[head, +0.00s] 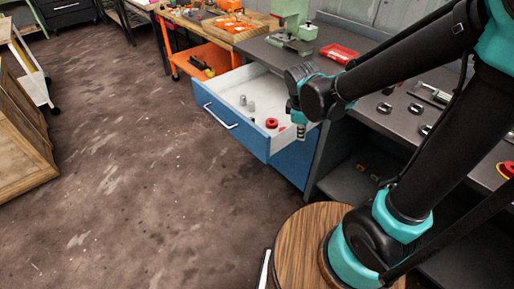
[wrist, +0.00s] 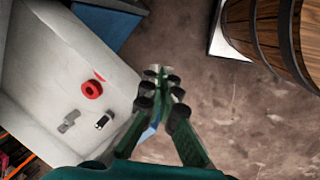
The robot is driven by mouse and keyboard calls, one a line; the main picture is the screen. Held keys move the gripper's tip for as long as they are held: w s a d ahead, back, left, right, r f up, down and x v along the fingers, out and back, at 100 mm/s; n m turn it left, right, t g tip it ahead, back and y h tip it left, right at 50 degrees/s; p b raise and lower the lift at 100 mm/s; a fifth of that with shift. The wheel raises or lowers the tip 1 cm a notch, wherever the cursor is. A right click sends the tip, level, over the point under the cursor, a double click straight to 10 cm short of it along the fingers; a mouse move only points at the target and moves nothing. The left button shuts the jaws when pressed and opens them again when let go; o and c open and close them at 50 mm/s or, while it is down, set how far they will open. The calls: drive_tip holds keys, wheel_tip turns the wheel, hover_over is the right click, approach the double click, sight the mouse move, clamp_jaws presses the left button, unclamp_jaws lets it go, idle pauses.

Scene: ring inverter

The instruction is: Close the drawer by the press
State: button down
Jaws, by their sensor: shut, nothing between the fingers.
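The drawer with the blue front (head: 228,122) and white inside stands pulled out below the workbench, near the green press (head: 292,28). Its pale handle (head: 220,117) faces the open floor. Inside lie a red ring (head: 271,123) and small grey metal parts (head: 247,103). My gripper (head: 301,131) is at the drawer's right side, near the front corner. In the wrist view the shut, empty fingers (wrist: 158,76) lie beside the white drawer wall (wrist: 105,45). I cannot tell whether they touch it. The red ring (wrist: 91,90) shows there too.
The grey workbench (head: 370,82) carries a red tray (head: 339,53) and several dark ring parts. An orange cart (head: 205,57) stands left of the drawer. A wooden crate (head: 22,140) is at far left. The floor before the drawer is clear.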

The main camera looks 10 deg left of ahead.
sight(258, 148)
drive_tip(key=s+a+f+n+t+h, duration=0.1)
drive_tip(key=s+a+n, duration=0.2)
drive_tip(key=a+n, duration=0.5)
drive_tip(key=s+a+n, duration=0.3)
drive_tip(key=a+n, duration=0.1)
drive_tip(key=a, duration=0.8)
drive_tip(key=shift+w+d+f, duration=0.8)
drive_tip(key=shift+w+f, duration=0.15)
drive_tip(key=shift+f, duration=0.65)
drive_tip(key=shift+w+d+f, duration=0.75)
drive_tip(key=shift+w+f, duration=0.25)
drive_tip(key=shift+f, duration=0.6)
drive_tip(key=shift+w+d+f, duration=0.8)
drive_tip(key=shift+w+f, duration=0.15)
drive_tip(key=shift+f, duration=0.65)
